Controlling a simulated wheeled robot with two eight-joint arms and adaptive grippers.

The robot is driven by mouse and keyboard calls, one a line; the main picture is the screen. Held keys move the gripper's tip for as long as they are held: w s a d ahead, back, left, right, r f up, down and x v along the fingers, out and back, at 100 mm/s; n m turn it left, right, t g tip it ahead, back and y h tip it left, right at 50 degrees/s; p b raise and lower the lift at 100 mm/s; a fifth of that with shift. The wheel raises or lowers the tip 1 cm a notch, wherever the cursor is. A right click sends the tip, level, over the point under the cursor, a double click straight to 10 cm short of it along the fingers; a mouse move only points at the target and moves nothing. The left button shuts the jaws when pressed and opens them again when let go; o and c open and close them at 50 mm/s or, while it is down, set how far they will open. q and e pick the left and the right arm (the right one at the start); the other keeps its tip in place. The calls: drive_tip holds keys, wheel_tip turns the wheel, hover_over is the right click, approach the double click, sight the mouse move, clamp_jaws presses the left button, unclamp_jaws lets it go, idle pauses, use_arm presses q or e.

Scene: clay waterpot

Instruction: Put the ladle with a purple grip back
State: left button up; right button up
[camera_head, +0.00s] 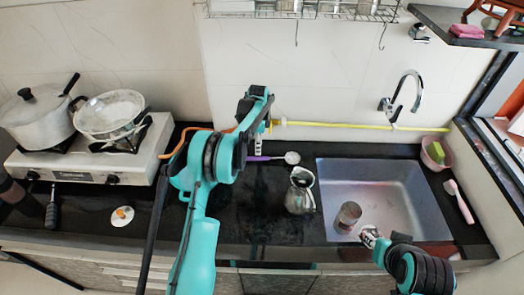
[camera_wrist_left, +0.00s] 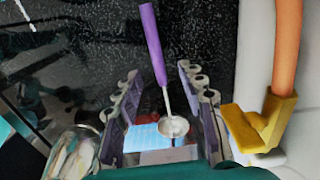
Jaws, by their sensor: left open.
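In the left wrist view, the purple grip (camera_wrist_left: 152,42) points away and the bowl (camera_wrist_left: 173,127) sits nearer. My left gripper (camera_head: 258,148) is over the grip's side of the ladle. It is open, its fingers (camera_wrist_left: 160,72) on either side of the ladle. My right gripper (camera_head: 370,236) is over the sink's front edge; its opening is unclear.
A can (camera_head: 349,214) is in the sink. A yellow hose (camera_head: 345,125) runs along the wall. A wire rack (camera_head: 345,12) with hooks hangs above. A stove (camera_head: 85,163) stands left.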

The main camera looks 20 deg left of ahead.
use_arm(q)
drive_tip(key=s+d+r+n+t, duration=0.1)
drive_tip(key=s+r+n, duration=0.15)
drive_tip(key=r, duration=0.45)
drive_tip(key=s+d+r+n, duration=0.1)
drive_tip(key=s+r, duration=0.2)
drive_tip(key=r, duration=0.5)
drive_tip(key=s+d+r+n+t, duration=0.2)
drive_tip(key=s+d+r+n, duration=0.1)
drive_tip(key=s+r, duration=0.5)
drive_tip(key=s+d+f+n+t, duration=0.1)
drive_tip(key=s+n, duration=0.3)
drive_tip(key=s, duration=0.8)
drive_tip(key=s+d+f+n+t, duration=0.2)
drive_tip(key=s+f+n+t, duration=0.1)
drive_tip(key=s, duration=0.9)
drive_tip(key=shift+f+n+p, duration=0.45)
drive_tip(key=shift+f+n, duration=0.15)
drive_tip(key=shift+n, duration=0.05)
drive_tip(key=shift+w+d+f, duration=0.1)
drive_tip(key=f+b, duration=0.3)
drive_tip(key=b, duration=0.1)
drive_tip(key=shift+s+f, duration=0.2)
drive_tip(key=shift+f, duration=0.2)
